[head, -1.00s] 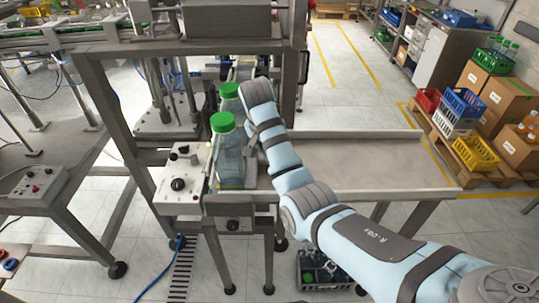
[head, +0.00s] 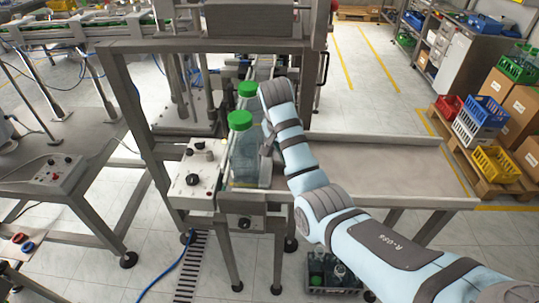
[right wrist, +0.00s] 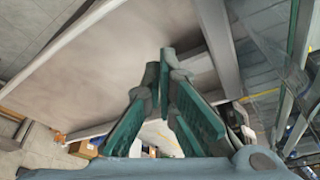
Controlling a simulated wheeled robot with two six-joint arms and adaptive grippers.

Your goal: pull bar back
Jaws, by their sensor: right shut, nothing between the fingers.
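Two clear bottles with green caps stand in the feeder lane: the front bottle (head: 243,160) and one behind it, whose cap (head: 247,89) shows. My right arm comes in from the lower right, and its gripper (head: 267,143) is mostly hidden by the wrist, just right of the bottles. In the right wrist view the gripper (right wrist: 165,72) has its green-padded fingers together at the tips, shut and empty. Metal edges lie near the fingertips there, but I cannot tell for certain which is the bar. My left gripper is not in view.
A flat metal tray (head: 385,170) with raised edges extends right of the lane. A control box (head: 193,180) with knobs is left of the bottles. A machine frame (head: 140,130) stands around the lane. A crate with bottles (head: 330,290) is on the floor below.

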